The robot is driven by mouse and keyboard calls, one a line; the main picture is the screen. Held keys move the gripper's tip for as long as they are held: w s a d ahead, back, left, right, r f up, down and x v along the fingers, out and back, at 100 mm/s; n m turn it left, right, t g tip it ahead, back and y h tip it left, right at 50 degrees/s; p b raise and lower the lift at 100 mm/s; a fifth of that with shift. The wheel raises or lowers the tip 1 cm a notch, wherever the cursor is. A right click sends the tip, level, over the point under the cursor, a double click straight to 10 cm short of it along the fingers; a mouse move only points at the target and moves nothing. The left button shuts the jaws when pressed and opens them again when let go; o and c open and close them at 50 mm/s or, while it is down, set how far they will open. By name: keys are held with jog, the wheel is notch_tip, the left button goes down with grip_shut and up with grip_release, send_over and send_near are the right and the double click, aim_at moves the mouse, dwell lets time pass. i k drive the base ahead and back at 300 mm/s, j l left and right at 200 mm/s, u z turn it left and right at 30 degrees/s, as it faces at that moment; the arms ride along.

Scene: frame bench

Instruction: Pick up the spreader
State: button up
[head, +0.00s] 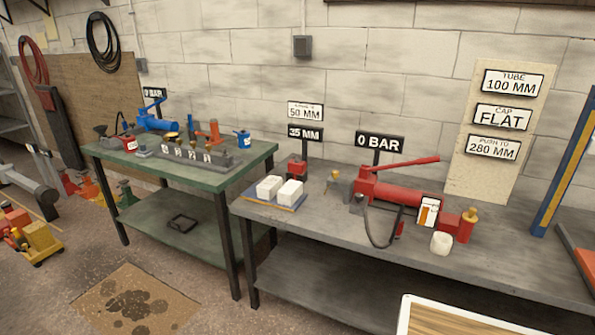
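My gripper is not in view. No piece is labelled as the spreader, and I cannot tell for sure which one it is. A small red block-like tool (297,168) stands at the back left of the grey bench (330,233), by the signs reading 50 MM and 35 MM (305,133). A red hand pump (390,190) with a raised handle and a black hose lies to its right. A red cylinder with a brass top (467,226) stands at the pump's right end. Nothing holds any of these.
Two white blocks (270,187) lie on a blue-edged tray; a rounded white block (441,243) sits near the front. The green bench (248,165) carries a blue pump (155,118) and several fittings. A white-rimmed wooden surface (450,320) is at bottom right.

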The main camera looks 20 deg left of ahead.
aim_at(298, 166)
jog(key=u, duration=1.3)
